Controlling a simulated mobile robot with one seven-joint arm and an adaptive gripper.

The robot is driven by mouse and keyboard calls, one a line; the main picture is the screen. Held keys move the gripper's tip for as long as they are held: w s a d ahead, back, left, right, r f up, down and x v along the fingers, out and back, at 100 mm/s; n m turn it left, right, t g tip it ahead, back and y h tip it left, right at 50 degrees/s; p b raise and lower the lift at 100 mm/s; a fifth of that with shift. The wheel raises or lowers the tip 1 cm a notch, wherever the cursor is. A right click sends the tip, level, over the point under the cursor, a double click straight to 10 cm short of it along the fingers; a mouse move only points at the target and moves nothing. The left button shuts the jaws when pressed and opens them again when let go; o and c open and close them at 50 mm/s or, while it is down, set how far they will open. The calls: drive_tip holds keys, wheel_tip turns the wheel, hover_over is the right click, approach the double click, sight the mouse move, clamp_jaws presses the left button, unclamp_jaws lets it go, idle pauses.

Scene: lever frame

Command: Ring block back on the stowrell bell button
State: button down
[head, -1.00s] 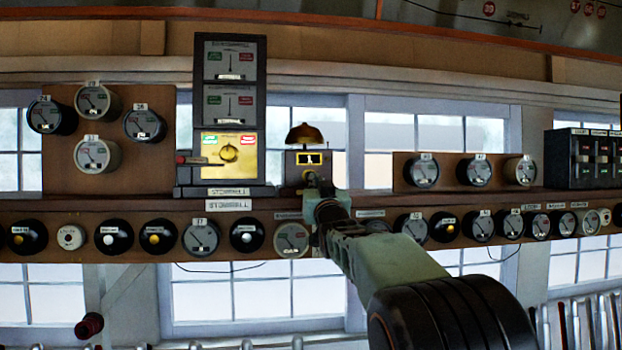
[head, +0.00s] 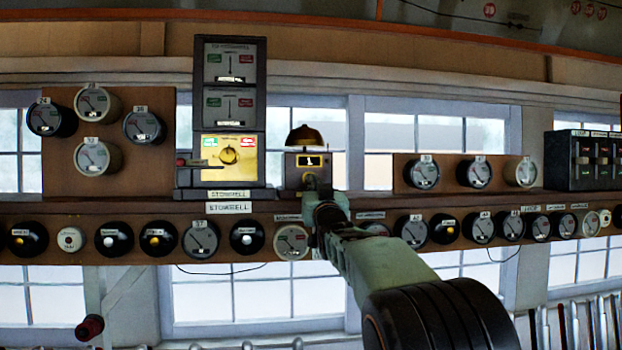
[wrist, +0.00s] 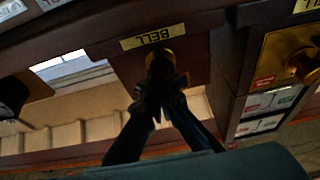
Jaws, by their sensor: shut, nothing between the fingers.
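The Stowrell bell unit is a small dark wooden box (head: 292,173) on the shelf, with a brass bell dome (head: 305,136) on top and a small window (head: 308,160) reading 1. In the wrist view its BELL label (wrist: 152,37) appears upside down, and the round brass button (wrist: 172,60) shows behind my fingertips. My gripper (wrist: 158,84) is shut and empty, with its fingertips in front of the button. I cannot tell whether they touch it. In the head view my gripper (head: 312,183) hides the button.
The tall Stowrell block instrument (head: 230,110) with a brass panel stands just left of the bell unit. Several round dials and plungers line the shelf front below (head: 291,242). A dark box with switches (head: 583,160) stands at the far right. Lever tops show along the bottom.

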drive_tip(key=shift+s+d+b, duration=0.15)
drive_tip(key=shift+s+b, duration=0.5)
drive_tip(key=shift+b, duration=0.4)
drive_tip(key=shift+w+r, duration=0.1)
drive_tip(key=shift+b, duration=0.45)
idle(0.4)
idle(0.3)
